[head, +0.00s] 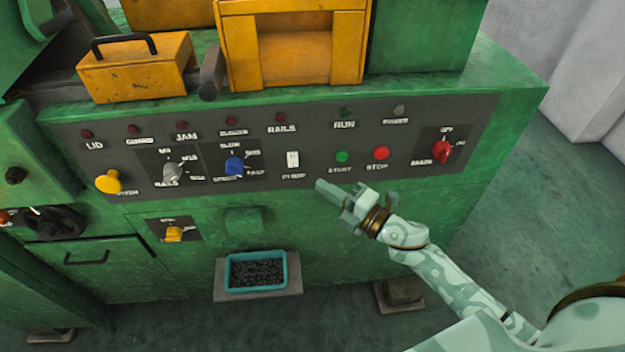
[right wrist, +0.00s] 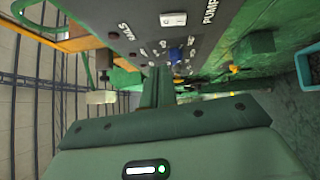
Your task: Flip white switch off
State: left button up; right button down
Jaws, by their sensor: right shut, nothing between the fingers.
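The white switch (head: 293,158) is a small upright rocker on the dark control panel (head: 320,104), above a label that seems to read PUMP. It also shows at the top of the right wrist view (right wrist: 173,19), pale against the panel. My right gripper (head: 322,186) is shut and empty. Its fingertips are just below and right of the switch, apart from it in the picture; the exact gap to the panel is hard to judge. My left gripper is not in view.
A blue knob (head: 234,166) is left of the switch; green (head: 341,156) and red (head: 381,153) buttons are right of it. A red main knob (head: 442,151) is farther right. Below stands a teal bin (head: 229,274) of dark pieces. Open floor lies at right.

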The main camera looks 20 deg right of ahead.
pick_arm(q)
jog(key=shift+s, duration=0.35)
pick_arm(e)
jog(key=shift+r+v, duration=0.2)
jog(key=shift+v, duration=1.25)
jog(key=shift+d, duration=0.1)
